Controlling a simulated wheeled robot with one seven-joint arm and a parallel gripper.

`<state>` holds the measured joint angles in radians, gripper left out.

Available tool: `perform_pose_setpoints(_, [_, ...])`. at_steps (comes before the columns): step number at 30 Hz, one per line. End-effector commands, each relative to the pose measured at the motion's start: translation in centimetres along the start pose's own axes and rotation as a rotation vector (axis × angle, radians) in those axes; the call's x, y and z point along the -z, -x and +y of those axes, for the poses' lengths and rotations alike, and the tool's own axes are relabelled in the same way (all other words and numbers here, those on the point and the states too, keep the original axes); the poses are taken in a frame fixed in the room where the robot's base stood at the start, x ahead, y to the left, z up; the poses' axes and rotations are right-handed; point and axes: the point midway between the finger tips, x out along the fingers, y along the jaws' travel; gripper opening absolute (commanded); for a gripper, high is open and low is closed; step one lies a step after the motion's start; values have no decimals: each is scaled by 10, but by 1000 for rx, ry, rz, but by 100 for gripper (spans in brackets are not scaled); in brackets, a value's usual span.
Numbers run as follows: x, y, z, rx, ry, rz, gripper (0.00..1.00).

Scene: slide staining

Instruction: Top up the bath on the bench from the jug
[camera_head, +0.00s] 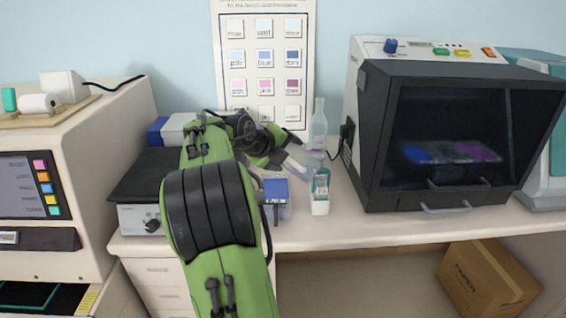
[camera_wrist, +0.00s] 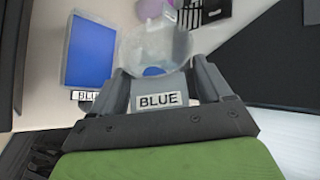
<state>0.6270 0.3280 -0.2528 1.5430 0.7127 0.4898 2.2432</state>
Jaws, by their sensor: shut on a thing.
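My gripper (camera_wrist: 162,84) is shut on a clear jug (camera_wrist: 155,45) with a label reading BLUE. The jug's round top and a little blue inside it show in the wrist view. In the head view my gripper (camera_head: 302,158) is over the bench, and the jug is hard to make out there. The bath (camera_head: 276,190) is a box with blue liquid, standing on the bench below and left of my gripper. It also shows in the wrist view (camera_wrist: 90,52), left of the jug and apart from it, its label partly hidden. I cannot tell how far the jug is tilted.
A clear bottle (camera_head: 319,118) stands behind my gripper. A dark-fronted machine (camera_head: 440,140) fills the bench's right side. A grey-black device (camera_head: 145,195) is at left. The front bench edge (camera_head: 400,240) is clear.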

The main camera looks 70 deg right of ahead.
Motion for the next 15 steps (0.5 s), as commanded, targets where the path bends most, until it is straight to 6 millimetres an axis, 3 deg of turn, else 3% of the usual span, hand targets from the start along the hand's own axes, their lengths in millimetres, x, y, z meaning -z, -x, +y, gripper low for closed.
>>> perform_pose_setpoints(15, [3,0,-2,-29,-77,-48,34])
